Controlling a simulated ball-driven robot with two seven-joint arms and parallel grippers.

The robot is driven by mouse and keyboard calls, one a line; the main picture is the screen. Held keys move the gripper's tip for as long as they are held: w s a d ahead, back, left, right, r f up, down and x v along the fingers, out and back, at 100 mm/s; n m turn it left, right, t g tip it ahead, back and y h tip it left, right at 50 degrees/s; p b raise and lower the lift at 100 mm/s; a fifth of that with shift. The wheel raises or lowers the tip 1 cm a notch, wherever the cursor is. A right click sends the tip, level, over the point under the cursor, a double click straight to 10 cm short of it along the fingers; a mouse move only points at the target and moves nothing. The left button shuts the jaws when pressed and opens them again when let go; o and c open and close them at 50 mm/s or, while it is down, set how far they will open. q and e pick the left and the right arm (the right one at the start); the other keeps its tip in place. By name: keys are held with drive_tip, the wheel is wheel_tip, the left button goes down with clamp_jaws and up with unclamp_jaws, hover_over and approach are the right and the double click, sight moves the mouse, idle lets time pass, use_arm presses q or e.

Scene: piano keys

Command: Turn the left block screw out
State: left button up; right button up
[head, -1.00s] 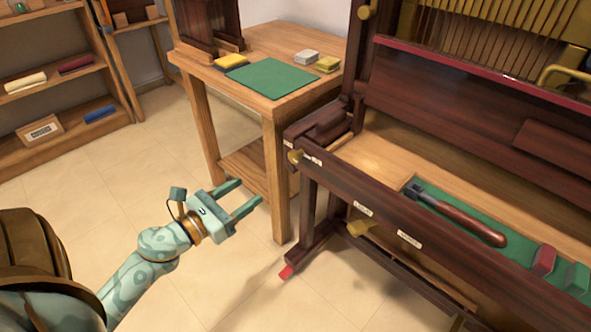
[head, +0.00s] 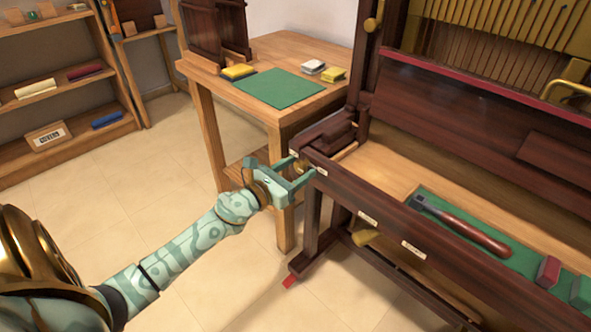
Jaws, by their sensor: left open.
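The left block screw (head: 301,166) is a small brass knob at the left front end of the dark wooden piano, beside a small white label. My left gripper (head: 305,167) is open at the screw. Its two pale green fingers reach toward the piano's front rail, one on each side of the knob, and the knob shows between the fingertips. I cannot tell whether either finger touches it. My right gripper is not in view.
The dark piano key block (head: 328,134) sits just behind the screw. A tuning-lever-like tool (head: 462,228) lies on green felt in the key bed. A wooden table (head: 262,107) with a green mat (head: 281,88) stands behind. Open floor lies below my left arm.

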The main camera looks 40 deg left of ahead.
use_arm(q)
drive_tip(key=c, duration=1)
